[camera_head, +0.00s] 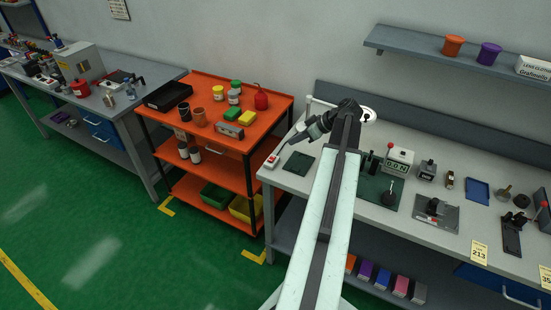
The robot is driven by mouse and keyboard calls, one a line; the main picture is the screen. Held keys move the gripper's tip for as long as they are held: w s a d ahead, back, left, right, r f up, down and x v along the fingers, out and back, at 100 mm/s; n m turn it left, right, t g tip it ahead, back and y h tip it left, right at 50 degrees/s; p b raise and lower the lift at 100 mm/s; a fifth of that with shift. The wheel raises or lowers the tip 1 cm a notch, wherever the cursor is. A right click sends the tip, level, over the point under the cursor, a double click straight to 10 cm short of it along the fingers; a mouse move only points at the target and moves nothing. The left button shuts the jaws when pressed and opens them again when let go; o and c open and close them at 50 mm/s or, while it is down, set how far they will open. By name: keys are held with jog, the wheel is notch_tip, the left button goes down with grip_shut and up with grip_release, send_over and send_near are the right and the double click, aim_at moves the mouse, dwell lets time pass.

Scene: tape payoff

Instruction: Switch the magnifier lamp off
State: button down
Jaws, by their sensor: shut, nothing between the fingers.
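The magnifier lamp's white round head (370,114) shows behind my arm, partly hidden by it. A pale post (308,108) with a thin arm stands to its left at the back of the grey bench. A small white box with a red part (271,160), which looks like a switch, sits at the bench's left front corner. My gripper (280,150) reaches left and down over the bench, shut and empty. Its tips are just above and to the right of the box. Whether they touch it, and whether the lamp is lit, I cannot tell.
A dark green mat (298,164) lies right of the box. A press-like tool, a force gauge (398,160) and other tools stand further right on the bench (425,230). An orange cart (215,140) with jars stands close on the left. A shelf (440,57) hangs above.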

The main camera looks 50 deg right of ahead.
jog(key=b, duration=0.8)
send_over(269, 161)
jog(key=s+d, duration=0.2)
jog(key=s, duration=0.1)
notch_tip(269, 161, down, 8)
jog(key=shift+w+r, duration=0.1)
jog(key=shift+a+f+b, duration=0.25)
jog(key=shift+f+b, duration=0.9)
jog(key=shift+f, duration=0.1)
jog(key=shift+a+f+b, duration=0.1)
jog(key=shift+f+b, duration=0.3)
